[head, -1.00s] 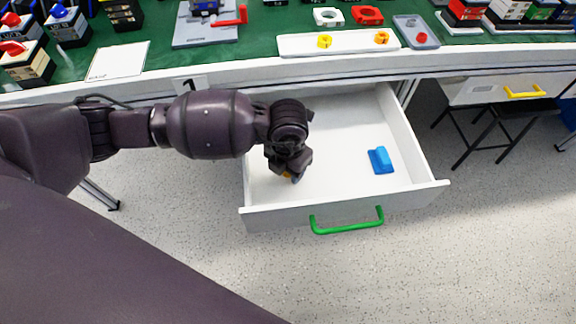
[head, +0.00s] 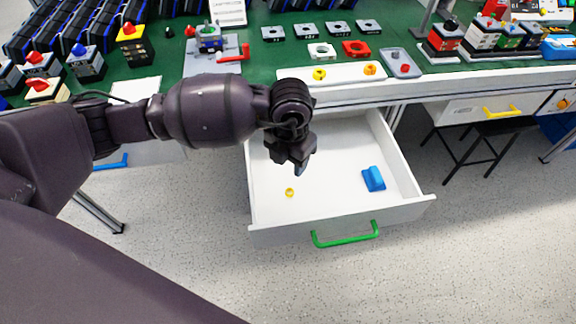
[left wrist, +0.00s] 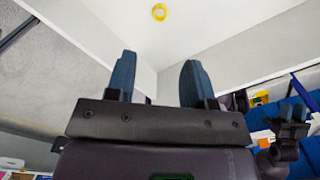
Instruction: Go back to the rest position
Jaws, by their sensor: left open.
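My left gripper (head: 299,168) is open and empty above the open white drawer (head: 330,212). In the left wrist view its two blue-grey fingers (left wrist: 155,80) stand apart with nothing between them. A blue block (head: 373,179) lies in the right part of the drawer. My right gripper is not seen in the head view.
The drawer has a green handle (head: 345,234) and stands pulled out under the green-topped workbench (head: 270,68). A white tray (head: 345,75) with yellow pieces and several switches stand on the bench. A stool (head: 490,140) is at the right. The floor in front is clear.

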